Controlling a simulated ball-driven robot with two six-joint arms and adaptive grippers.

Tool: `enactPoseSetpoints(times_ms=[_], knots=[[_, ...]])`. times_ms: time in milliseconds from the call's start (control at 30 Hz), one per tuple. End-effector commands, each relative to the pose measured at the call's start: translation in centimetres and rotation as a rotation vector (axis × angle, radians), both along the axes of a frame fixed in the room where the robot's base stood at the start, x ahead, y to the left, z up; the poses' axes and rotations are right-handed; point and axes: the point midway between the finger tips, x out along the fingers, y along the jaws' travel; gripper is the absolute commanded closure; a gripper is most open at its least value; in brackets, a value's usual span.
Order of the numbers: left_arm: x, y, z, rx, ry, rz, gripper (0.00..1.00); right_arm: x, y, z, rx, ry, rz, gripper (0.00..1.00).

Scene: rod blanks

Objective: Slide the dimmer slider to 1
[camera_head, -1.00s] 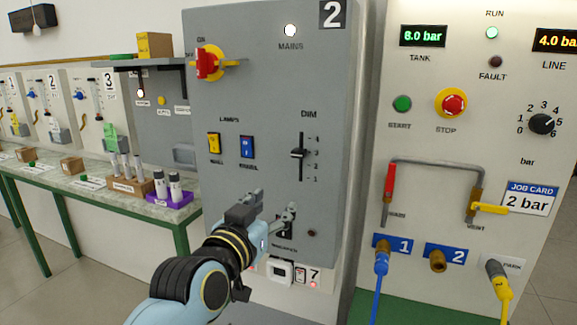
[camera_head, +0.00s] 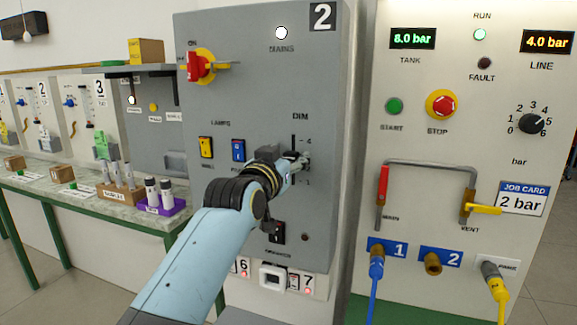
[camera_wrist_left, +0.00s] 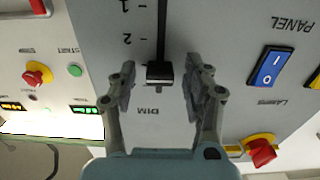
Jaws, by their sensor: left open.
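The dimmer slider's dark slot (camera_head: 293,142) runs vertically under the DIM label on grey panel 2 (camera_head: 255,105). Its black knob (camera_wrist_left: 160,72) shows in the left wrist view, which is upside down. The knob stands between my left gripper's fingers (camera_wrist_left: 159,85), with a gap on both sides. It is past the 2 mark on the DIM side, about where 3 belongs; a finger hides that number. My left gripper is open. My right gripper is out of view.
The WALL (camera_head: 206,148) and PANEL (camera_head: 238,150) lamp switches sit left of the slider. A black rocker switch (camera_head: 277,232) is below. The red-and-yellow rotary handle (camera_head: 200,66) is upper left. A pressure panel (camera_head: 460,100) with hoses stands to the right.

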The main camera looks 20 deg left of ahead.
Motion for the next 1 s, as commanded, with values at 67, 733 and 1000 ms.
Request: enactPoseSetpoints(times_ms=[67,733,1000], knots=[[0.11,0.00,-0.02,0.000,0.001,0.000,0.50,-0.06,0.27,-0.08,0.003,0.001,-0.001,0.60],[0.07,-0.02,0.02,-0.001,0.001,0.000,1.00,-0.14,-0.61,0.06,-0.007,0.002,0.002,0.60],[0.07,-0.02,-0.73,-0.001,0.003,0.000,1.00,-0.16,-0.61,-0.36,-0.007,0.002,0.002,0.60]])
